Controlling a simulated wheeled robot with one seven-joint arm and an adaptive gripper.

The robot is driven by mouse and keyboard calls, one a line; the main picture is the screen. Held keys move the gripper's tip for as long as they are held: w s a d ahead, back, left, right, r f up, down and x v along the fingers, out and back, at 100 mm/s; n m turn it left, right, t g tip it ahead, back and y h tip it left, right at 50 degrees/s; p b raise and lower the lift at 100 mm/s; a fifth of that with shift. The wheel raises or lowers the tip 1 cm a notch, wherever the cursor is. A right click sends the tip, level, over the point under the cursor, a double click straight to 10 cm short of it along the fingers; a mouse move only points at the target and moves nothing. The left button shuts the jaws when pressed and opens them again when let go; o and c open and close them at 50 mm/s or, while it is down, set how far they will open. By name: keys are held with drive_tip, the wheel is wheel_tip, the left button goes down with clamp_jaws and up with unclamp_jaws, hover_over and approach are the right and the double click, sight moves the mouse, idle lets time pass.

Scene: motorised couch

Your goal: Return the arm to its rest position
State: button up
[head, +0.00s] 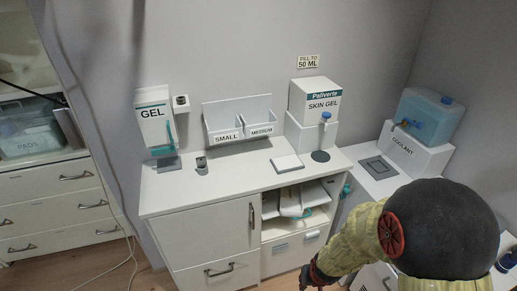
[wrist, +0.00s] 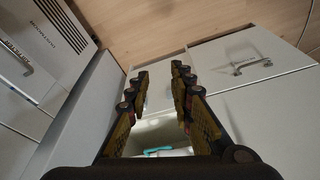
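My gripper (wrist: 162,105) is in the wrist view with its two fingers spread apart. Nothing is held between the fingers. Past them I see white drawer fronts, the floor and a blue-green item lower down. In the head view my arm (head: 430,235) comes in from the lower right, with a black rounded joint and a yellowish sleeve. The dark gripper end (head: 318,274) shows at the bottom, in front of the cabinet's right part. Its fingers are mostly cut off there.
The white cabinet (head: 212,236) carries a gel dispenser (head: 154,122), a small/medium holder (head: 238,119) and a skin gel box (head: 314,101). A coolant tank (head: 428,117) stands at right. A drawer unit (head: 58,205) is at left. Wooden floor (wrist: 205,28) is clear beyond my fingers.

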drive_tip(key=s+r+t, duration=0.1)
drive_tip(key=s+r, duration=0.3)
drive_tip(key=r, duration=0.8)
drive_tip(key=s+d+r+p, duration=0.1)
drive_tip(key=s+r, duration=0.3)
drive_tip(key=r, duration=0.9)
drive_tip(key=s+r+t, duration=0.1)
drive_tip(key=s+r, duration=0.4)
drive_tip(key=r, duration=0.8)
drive_tip(key=shift+d+r+t+p, duration=0.15)
drive_tip(key=shift+d+t+p, duration=0.15)
drive_tip(key=shift+d+p, duration=0.1)
drive_tip(key=shift+o, duration=0.4)
